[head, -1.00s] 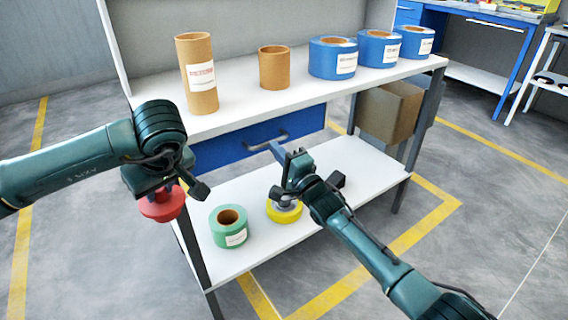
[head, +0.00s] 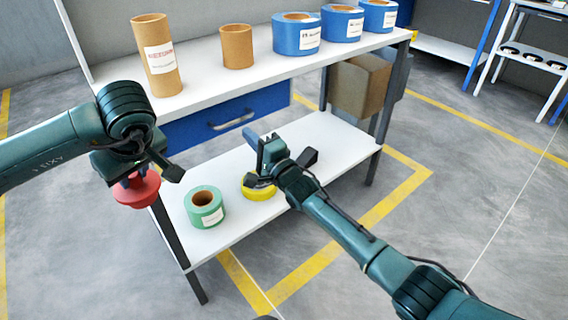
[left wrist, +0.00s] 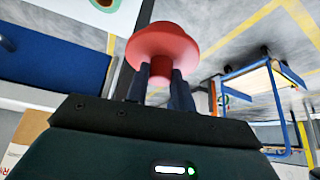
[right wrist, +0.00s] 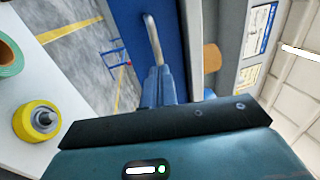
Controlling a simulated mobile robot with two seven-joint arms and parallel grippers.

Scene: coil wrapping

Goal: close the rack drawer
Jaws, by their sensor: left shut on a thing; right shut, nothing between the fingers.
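The blue rack drawer (head: 190,134) sits under the rack's white top (head: 205,92), its front close below the top's edge. I see no open gap above it. Its grey bar handle (head: 232,120) also shows in the right wrist view (right wrist: 153,38). My right gripper (head: 256,140) is shut and empty in front of the drawer, just short of the handle; a small gap shows in the head view. Its fingers (right wrist: 161,86) point toward the handle in the right wrist view. My left gripper (left wrist: 160,85) is shut on a red flanged knob-like piece (head: 137,190), left of the rack.
On the lower shelf (head: 325,135) are a green tape roll (head: 204,208) and a yellow roll (right wrist: 37,121) with a grey core. Cardboard tubes (head: 157,60) and several blue rolls (head: 297,35) stand on top. A brown box (head: 358,85) hangs at the right end.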

